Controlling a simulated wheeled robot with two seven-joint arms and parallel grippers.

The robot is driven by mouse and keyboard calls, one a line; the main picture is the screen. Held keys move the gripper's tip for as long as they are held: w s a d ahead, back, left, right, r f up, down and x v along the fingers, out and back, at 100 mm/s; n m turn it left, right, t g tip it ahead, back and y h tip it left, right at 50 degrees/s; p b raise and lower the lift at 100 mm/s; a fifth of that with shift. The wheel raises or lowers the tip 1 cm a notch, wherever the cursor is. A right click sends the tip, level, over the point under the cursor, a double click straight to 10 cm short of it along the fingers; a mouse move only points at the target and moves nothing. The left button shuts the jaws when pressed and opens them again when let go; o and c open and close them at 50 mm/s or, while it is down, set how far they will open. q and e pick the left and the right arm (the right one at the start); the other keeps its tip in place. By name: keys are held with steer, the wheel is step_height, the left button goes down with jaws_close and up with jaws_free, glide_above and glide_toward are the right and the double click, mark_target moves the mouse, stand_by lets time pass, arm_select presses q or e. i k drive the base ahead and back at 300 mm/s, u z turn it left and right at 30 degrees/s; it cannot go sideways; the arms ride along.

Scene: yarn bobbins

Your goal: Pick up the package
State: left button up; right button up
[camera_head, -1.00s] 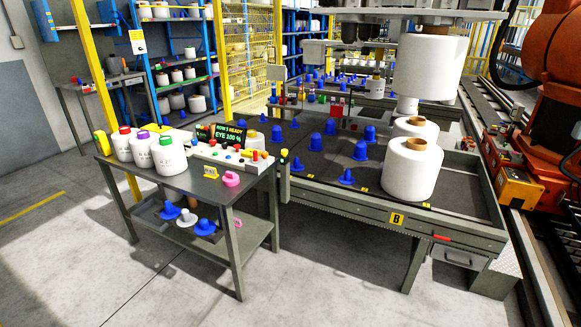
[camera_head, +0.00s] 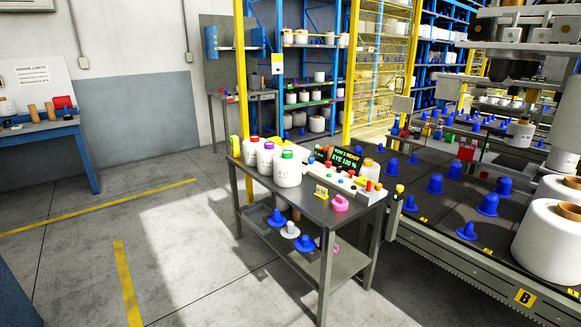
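No gripper of mine is in view. White yarn bobbins stand on the dark machine bed at the right; the nearest large bobbin (camera_head: 552,240) is cut by the right edge. A pink item (camera_head: 340,203) lies near the table's right end.
A control panel (camera_head: 340,182) with buttons sits on the grey table. Blue pegs (camera_head: 487,204) stand on the machine bed. A blue workbench (camera_head: 45,133) is at the far left. The floor (camera_head: 180,240) at the left and front is clear, with yellow lines.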

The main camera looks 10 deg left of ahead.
mark_target(265, 154)
steer(key=u, duration=0.2)
steer(key=i, duration=0.35)
steer(key=u, duration=0.6)
steer(key=i, duration=1.75)
steer(key=z, duration=0.6)
